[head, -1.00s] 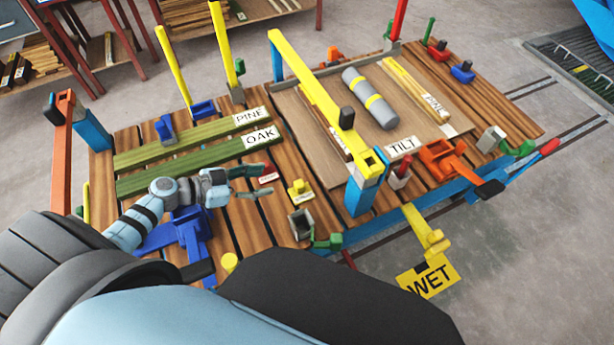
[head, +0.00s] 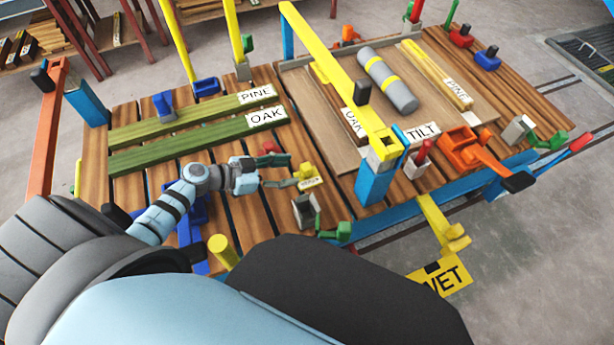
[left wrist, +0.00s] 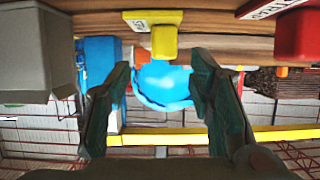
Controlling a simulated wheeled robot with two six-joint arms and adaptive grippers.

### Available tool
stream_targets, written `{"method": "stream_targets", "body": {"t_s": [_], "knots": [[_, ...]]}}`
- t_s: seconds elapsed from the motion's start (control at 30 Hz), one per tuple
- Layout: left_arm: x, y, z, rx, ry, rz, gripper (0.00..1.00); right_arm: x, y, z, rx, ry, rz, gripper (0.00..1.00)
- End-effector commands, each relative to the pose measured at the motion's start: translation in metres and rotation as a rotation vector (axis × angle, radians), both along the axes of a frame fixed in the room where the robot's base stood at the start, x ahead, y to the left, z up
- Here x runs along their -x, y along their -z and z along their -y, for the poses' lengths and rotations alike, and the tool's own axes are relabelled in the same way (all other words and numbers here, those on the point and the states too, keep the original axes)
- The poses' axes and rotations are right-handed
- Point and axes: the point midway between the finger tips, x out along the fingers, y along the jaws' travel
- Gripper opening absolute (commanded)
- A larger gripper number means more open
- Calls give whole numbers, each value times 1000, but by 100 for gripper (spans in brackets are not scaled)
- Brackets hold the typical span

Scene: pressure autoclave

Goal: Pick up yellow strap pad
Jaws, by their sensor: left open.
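The yellow strap pad (head: 308,176), a small yellow block on a labelled yellow base, sits on the slatted wooden bench top. My left gripper (head: 286,172) is open just left of it in the head view, with its fingertips close to the pad. In the left wrist view the pad (left wrist: 164,43) shows at the top centre, in line with the gap between the two open fingers (left wrist: 161,72). I cannot tell whether a finger touches it. Nothing is held. My right gripper is not in view.
A grey block (head: 305,211) and a green clamp (head: 335,232) stand near the pad at the bench edge. A small red piece (head: 270,148) lies behind the gripper. A blue post (head: 374,183) with a long yellow bar (head: 335,72) rises to the right.

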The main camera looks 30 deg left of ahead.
Motion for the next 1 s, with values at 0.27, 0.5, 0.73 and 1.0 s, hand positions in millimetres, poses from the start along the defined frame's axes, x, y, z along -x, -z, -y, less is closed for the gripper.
{"method": "stream_targets", "body": {"t_s": [0.27,0.5,0.73,1.0], "knots": [[-35,23,26,2,1,3,48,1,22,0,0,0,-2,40],[-52,30,41,0,1,-1,48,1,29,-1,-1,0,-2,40],[-52,29,41,-1,0,0,31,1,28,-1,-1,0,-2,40],[-52,29,41,-1,0,0,0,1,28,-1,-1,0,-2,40]]}}
